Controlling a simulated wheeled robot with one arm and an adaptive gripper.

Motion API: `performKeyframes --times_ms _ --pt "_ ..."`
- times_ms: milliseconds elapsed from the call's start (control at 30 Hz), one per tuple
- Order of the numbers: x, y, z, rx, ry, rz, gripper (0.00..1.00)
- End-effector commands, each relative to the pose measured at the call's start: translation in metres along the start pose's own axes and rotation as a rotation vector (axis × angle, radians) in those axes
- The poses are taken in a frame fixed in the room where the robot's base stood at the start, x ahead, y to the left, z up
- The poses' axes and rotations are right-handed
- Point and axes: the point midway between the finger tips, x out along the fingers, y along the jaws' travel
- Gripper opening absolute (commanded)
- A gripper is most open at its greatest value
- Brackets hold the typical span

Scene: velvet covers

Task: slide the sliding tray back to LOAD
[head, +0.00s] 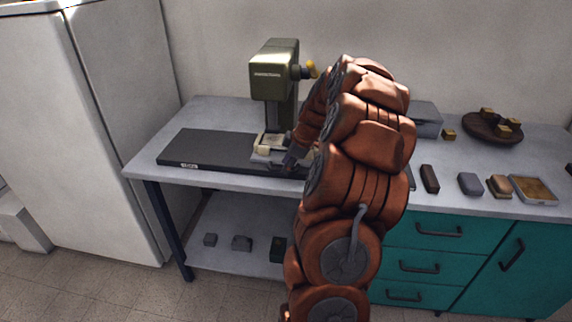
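The sliding tray (262,150) seems to be the small pale piece beneath the head of an olive-green press (274,75). It sits at the right part of a long dark track plate (205,149). A small white label (189,166) is on the plate's front edge at the left; its text is too small to read. My gripper (272,160) is low at the tray's front right side. I cannot tell whether it touches the tray. Its fingers are small and partly merged with the tray, so its opening is unclear. My arm hides the right part of the plate.
The left part of the track plate is clear. To the right on the bench (450,155) are small blocks, a shallow tray (533,190) and a round brown dish (492,129). A white fridge (110,120) stands left.

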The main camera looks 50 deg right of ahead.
Motion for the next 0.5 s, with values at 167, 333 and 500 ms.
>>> performKeyframes --times_ms 167,333,500 --pt "0.0073 -0.0010 -0.0010 -0.002 0.001 -0.002 0.39" --pt "0.0072 -0.0008 -0.0010 -0.002 0.001 -0.002 0.38" --pt "0.0073 -0.0009 -0.0009 -0.001 0.001 -0.002 0.21"
